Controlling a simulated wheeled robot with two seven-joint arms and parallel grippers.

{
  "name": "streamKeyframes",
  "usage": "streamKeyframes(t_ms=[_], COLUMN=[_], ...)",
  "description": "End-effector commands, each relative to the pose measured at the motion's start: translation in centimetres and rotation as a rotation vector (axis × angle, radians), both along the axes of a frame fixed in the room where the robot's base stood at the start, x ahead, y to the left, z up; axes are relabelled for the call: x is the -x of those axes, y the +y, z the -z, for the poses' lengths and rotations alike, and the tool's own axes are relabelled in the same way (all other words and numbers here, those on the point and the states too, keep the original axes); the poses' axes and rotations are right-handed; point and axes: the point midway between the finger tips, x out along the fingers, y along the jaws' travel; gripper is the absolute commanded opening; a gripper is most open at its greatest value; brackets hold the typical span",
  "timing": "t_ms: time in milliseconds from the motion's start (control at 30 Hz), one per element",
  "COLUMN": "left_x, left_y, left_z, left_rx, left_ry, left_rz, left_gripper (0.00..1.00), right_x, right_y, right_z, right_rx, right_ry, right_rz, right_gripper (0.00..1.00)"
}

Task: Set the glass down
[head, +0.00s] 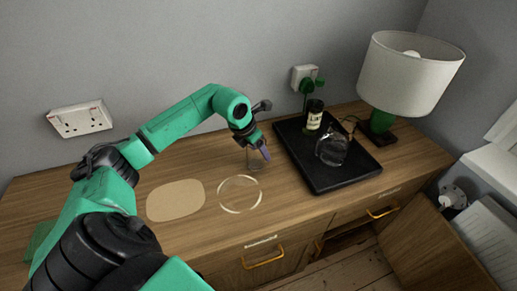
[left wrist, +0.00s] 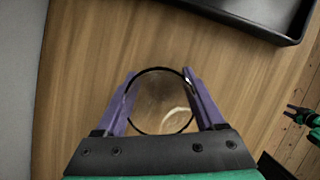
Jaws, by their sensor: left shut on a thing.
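My left gripper (head: 259,150) is shut on a clear glass (head: 253,162), its two purple fingers on either side of it. The glass looks upright, close above or on the wooden top; I cannot tell whether it touches. In the left wrist view the glass (left wrist: 160,90) shows as a dark round rim between the fingers of the left gripper (left wrist: 160,95), with wood grain seen through it.
A clear ring-edged disc (head: 222,197) and a tan oval mat (head: 175,200) lie on the wooden cabinet top (head: 290,205). Right of the glass, a black tray (head: 318,178) holds a dark labelled bottle (head: 314,115) and a clear jug (head: 331,149). A lamp (head: 410,75) stands behind.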

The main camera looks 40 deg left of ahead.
Motion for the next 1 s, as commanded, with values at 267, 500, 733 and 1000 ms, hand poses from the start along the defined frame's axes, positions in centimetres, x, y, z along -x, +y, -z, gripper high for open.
streamKeyframes(t_ms=[267,500,733,1000], left_x=[0.0,0.0,1.4,3.9], left_y=[0.0,0.0,0.5,1.0], left_z=[0.2,0.0,-3.4,-9.8], left_rx=[0.0,0.0,-0.005,-0.002], left_ry=[0.001,0.001,-0.002,-0.001], left_rz=[0.0,0.0,0.001,0.0], left_gripper=[1.0,1.0,1.0,1.0], right_x=[0.0,0.0,0.0,0.0], right_y=[0.0,0.0,0.0,0.0], right_z=[0.2,0.0,0.7,1.4], right_rx=[0.0,0.0,0.0,0.0], right_ry=[0.0,0.0,0.001,0.001], right_rz=[0.0,-0.001,-0.001,-0.001], right_gripper=[0.5,0.5,0.5,0.5])
